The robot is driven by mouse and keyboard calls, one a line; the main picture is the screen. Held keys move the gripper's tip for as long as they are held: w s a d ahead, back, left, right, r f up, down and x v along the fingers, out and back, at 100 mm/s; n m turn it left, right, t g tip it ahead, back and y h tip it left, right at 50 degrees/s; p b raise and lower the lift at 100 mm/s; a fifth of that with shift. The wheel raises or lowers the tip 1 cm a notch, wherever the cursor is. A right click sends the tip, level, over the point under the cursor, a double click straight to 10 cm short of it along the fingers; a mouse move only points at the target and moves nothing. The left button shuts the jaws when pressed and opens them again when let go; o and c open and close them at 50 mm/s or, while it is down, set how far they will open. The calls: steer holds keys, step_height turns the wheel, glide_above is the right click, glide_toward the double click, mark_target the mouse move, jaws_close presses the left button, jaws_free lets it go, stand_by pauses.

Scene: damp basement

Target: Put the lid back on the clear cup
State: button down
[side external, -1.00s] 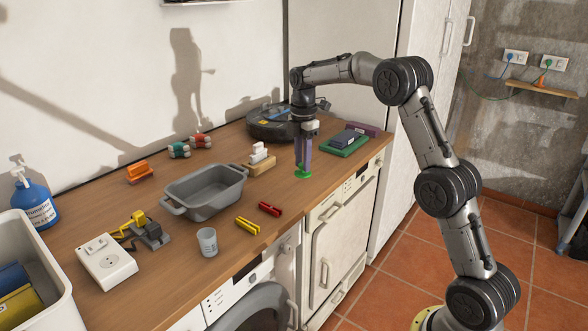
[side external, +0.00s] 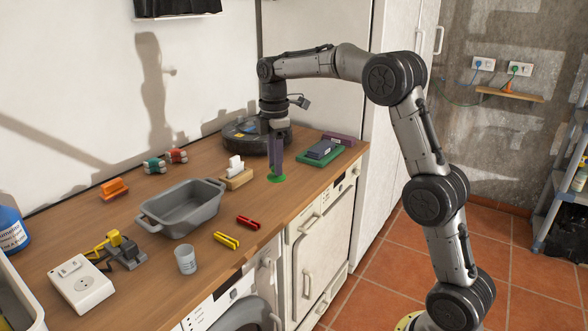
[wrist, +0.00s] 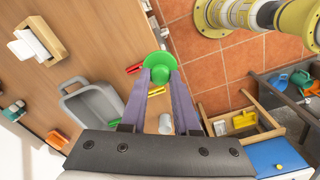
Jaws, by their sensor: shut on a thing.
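The green lid (side external: 276,179) is round and flat with a raised middle. My gripper (side external: 277,172) points down with its purple fingers shut on it. The lid appears just above the wooden counter near its front edge; the exact gap is hard to tell. In the wrist view the lid (wrist: 160,66) sits at the fingertips of my gripper (wrist: 159,75). The clear cup (side external: 186,260) stands upright and open-topped on the counter's front edge, well to the left of my gripper. In the wrist view the cup (wrist: 165,124) shows between the fingers.
A grey basin (side external: 180,211) lies behind the cup. Red (side external: 248,222) and yellow (side external: 226,240) clips lie between the cup and my gripper. A wooden holder (side external: 236,180) stands just left of the lid. A green tray (side external: 320,157) is to the right, a dark round device (side external: 240,131) behind.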

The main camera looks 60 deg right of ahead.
steer(key=w+a+f+n, duration=0.15)
steer(key=w+a, duration=0.25)
steer(key=a, duration=0.8)
steer(key=w+a+f+n, duration=0.15)
steer(key=w+a, duration=0.35)
steer(key=a, duration=0.7)
step_height(320, 180, down, 7)
steer(key=shift+s+a+r, duration=0.15)
steer(key=shift+r, duration=0.05)
steer(key=shift+f, duration=0.2)
stand_by(1.0)
steer(key=shift+c, duration=0.5)
jaws_free()
steer(key=shift+r, duration=0.1)
step_height(320, 180, up, 7)
stand_by(1.2)
